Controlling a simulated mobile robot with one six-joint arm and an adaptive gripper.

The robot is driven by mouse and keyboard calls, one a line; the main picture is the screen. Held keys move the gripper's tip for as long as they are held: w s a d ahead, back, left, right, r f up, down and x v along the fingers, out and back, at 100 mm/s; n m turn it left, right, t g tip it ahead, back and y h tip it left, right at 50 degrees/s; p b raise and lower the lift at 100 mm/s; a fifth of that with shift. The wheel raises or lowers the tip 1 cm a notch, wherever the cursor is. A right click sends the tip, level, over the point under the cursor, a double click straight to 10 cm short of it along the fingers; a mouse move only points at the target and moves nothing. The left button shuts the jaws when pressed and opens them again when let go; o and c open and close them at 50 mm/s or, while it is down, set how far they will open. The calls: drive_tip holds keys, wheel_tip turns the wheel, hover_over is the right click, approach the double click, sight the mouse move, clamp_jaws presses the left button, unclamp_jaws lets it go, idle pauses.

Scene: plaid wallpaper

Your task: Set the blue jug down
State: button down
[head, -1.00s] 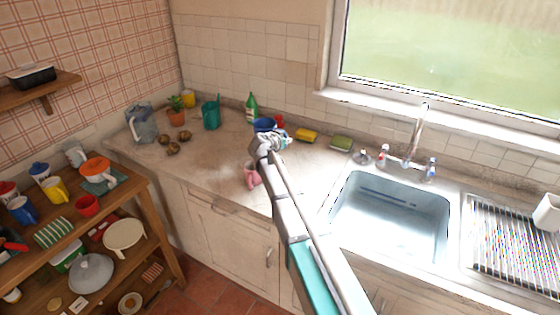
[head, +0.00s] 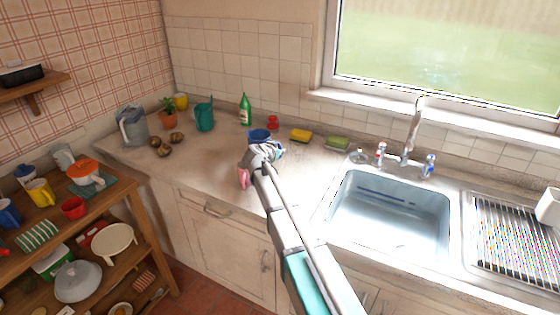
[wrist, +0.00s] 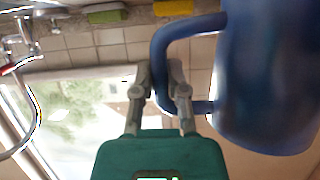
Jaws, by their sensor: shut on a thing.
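The blue jug (head: 259,135) shows over the counter (head: 215,155) in the head view, partly hidden behind my gripper (head: 264,151). In the wrist view the jug (wrist: 265,85) fills the right side, and its handle loop passes between the two fingers of my gripper (wrist: 160,78). My gripper is shut on the handle. Whether the jug's base touches the counter cannot be told.
A red object (head: 272,121), a yellow sponge (head: 301,135) and a green sponge (head: 336,143) lie behind and right. A pink object (head: 243,177) is at the front. A green bottle (head: 245,110) stands behind. The sink (head: 390,215) is right.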

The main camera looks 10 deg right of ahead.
drive_tip(key=shift+f+b, duration=1.9)
drive_tip(key=c, duration=0.7)
unclamp_jaws()
drive_tip(key=shift+o, duration=0.2)
drive_tip(key=shift+s, duration=0.1)
drive_tip(key=shift+r, duration=0.15)
drive_tip(key=p+v, duration=0.4)
drive_tip(key=v, duration=0.8)
drive_tip(key=shift+p, duration=0.35)
